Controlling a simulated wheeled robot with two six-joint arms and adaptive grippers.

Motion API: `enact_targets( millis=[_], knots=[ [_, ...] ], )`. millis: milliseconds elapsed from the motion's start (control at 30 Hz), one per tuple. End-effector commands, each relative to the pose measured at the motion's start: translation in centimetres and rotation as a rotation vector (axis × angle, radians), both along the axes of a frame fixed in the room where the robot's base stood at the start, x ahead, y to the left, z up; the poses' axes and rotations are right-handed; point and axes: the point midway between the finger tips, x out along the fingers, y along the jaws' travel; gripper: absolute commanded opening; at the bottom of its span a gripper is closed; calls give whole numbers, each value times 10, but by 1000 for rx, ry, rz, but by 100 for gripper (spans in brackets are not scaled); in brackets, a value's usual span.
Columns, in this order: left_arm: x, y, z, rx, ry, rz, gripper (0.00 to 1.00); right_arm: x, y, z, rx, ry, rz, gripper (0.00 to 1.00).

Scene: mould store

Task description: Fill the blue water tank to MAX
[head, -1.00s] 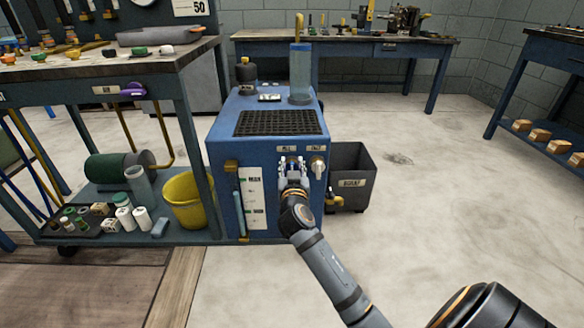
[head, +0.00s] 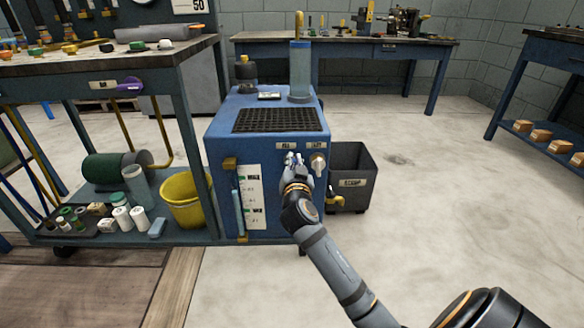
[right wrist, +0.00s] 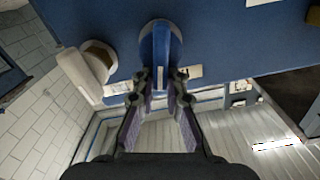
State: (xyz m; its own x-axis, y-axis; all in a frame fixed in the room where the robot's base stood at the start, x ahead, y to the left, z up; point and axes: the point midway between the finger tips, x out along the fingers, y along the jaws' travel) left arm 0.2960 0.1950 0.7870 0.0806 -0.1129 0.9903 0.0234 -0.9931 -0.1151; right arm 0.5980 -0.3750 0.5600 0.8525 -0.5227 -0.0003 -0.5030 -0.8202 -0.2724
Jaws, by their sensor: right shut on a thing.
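The blue water tank (head: 222,170) stands on the floor in the middle of the head view, with a dark grille on top. A white level scale (head: 253,195) with green marks and a slim sight tube (head: 241,205) is on its front; the level is too small to read. My right gripper (head: 292,160) is at the upper front face, shut on a blue knob (right wrist: 160,45), which sits between the fingertips in the right wrist view. A pale knob (head: 318,165) is beside it on the right, untouched. My left gripper is out of view.
A clear cylinder (head: 300,70) and a dark bottle (head: 246,72) stand on the tank top. A grey bin (head: 352,160) is at its right, and a cart with a yellow bucket (head: 180,205) is close on the left.

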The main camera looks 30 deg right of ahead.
Motion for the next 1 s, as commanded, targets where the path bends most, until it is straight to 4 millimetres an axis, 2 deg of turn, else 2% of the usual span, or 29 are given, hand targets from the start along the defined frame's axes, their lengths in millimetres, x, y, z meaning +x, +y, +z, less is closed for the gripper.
enact_targets(
  millis=[33, 100, 467, 500, 633, 1000],
  knots=[
    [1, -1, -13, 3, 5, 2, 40, -1, -2, -6, 50, -36, 1, 0],
    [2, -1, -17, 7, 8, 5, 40, -2, -3, -5, 113, -73, 0, 0],
    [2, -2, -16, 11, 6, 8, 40, -2, -4, -2, 169, -103, 0, 0],
    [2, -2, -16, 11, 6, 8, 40, -2, -4, -2, 169, -103, 0, 15],
    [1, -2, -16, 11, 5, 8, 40, -2, -4, -2, 168, -103, 0, 33],
    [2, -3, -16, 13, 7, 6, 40, -7, -1, -3, 167, -102, 1, 35]
  ],
)
